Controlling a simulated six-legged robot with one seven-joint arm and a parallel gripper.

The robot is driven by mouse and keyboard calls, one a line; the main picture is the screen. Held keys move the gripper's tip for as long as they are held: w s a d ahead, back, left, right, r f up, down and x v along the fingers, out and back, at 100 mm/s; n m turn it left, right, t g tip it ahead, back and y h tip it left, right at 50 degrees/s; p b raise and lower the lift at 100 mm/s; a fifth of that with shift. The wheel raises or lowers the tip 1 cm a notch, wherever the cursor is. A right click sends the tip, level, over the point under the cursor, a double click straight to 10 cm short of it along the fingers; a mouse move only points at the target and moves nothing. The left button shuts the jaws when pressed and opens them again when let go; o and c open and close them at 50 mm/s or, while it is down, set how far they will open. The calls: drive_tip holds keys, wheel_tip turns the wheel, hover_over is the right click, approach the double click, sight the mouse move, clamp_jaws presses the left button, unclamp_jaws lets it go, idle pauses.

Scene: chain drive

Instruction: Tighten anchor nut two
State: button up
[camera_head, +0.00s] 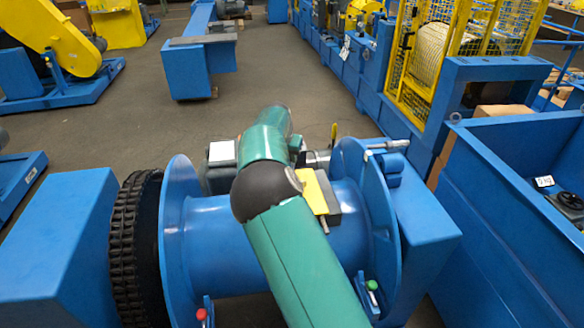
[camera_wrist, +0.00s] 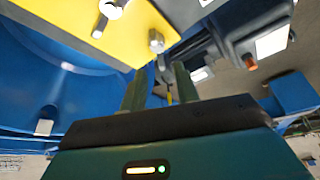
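In the wrist view, a yellow plate (camera_wrist: 75,25) fills the upper left. Metal bolt heads or nuts show on it: one large at the top edge (camera_wrist: 112,8) and one near its right corner (camera_wrist: 157,42). I cannot tell which is anchor nut two. My gripper (camera_wrist: 160,70) points up toward the plate's right corner. Its two fingers are apart, with the nut at the corner just beyond them and not clearly held. In the head view, the yellow plate (camera_head: 316,190) sits on the blue drum (camera_head: 215,240), partly behind my green arm, which hides the gripper.
A wide blue flange (camera_head: 374,205) stands right of the drum, with a metal handle (camera_head: 388,147) near its top. A dark chain (camera_head: 135,240) wraps the left side. Red (camera_head: 202,314) and green (camera_head: 372,285) knobs sit low in front. Open floor (camera_head: 255,70) lies behind.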

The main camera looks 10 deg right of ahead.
drive_tip(key=x, duration=0.7)
drive_tip(key=shift+d+f, duration=0.1)
drive_tip(key=shift+d, duration=0.05)
drive_tip(key=c, duration=0.7)
